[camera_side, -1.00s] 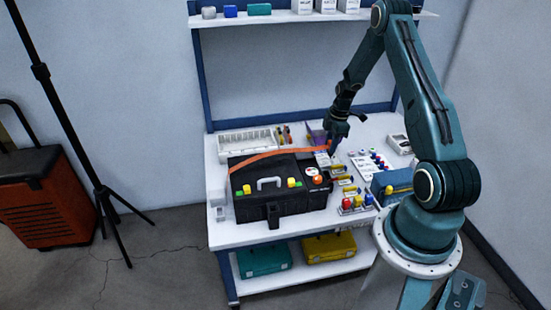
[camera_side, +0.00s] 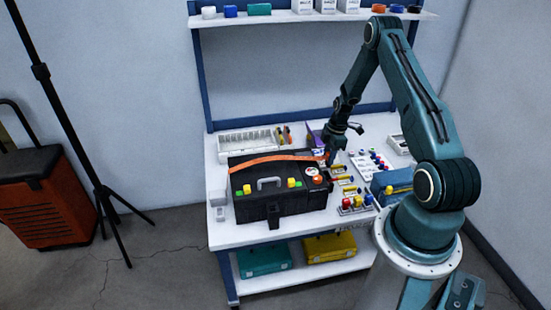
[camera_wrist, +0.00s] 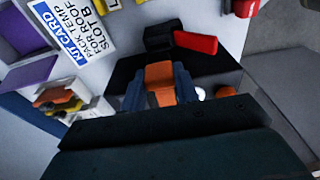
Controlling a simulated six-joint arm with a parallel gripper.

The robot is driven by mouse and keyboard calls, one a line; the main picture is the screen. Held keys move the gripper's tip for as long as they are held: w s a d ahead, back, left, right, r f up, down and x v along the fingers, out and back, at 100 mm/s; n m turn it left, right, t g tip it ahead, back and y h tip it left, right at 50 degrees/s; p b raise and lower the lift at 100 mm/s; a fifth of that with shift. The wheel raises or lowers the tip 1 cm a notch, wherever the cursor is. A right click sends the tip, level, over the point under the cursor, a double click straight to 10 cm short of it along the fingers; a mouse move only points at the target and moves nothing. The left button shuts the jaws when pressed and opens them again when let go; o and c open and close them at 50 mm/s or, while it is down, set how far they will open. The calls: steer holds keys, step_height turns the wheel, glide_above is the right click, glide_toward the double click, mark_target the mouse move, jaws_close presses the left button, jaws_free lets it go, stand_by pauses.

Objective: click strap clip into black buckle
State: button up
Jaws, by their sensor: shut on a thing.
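The orange strap (camera_side: 270,159) runs across the top of the black case (camera_side: 300,202) near its back edge. My gripper (camera_side: 328,160) is at the case's right back corner in the side view. In the wrist view, the blue fingers of my gripper (camera_wrist: 160,92) are shut on the orange strap clip (camera_wrist: 159,76). The black buckle (camera_wrist: 159,38) is just beyond the clip, against the dark case, with a red piece beside it. Whether clip and buckle touch is unclear. In the side view, my gripper hides the clip, and I cannot make out the buckle.
A kit card (camera_wrist: 72,28) lies beside the case in the wrist view. A white divided tray (camera_side: 248,143) stands behind the case. Small yellow parts (camera_side: 348,190), a rack of coloured pieces and a blue box (camera_side: 392,184) crowd the bench to the right.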

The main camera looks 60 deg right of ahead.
mark_target(328, 167)
steer(key=shift+f, duration=1.7)
steer(key=shift+f, duration=1.45)
stand_by(4.8)
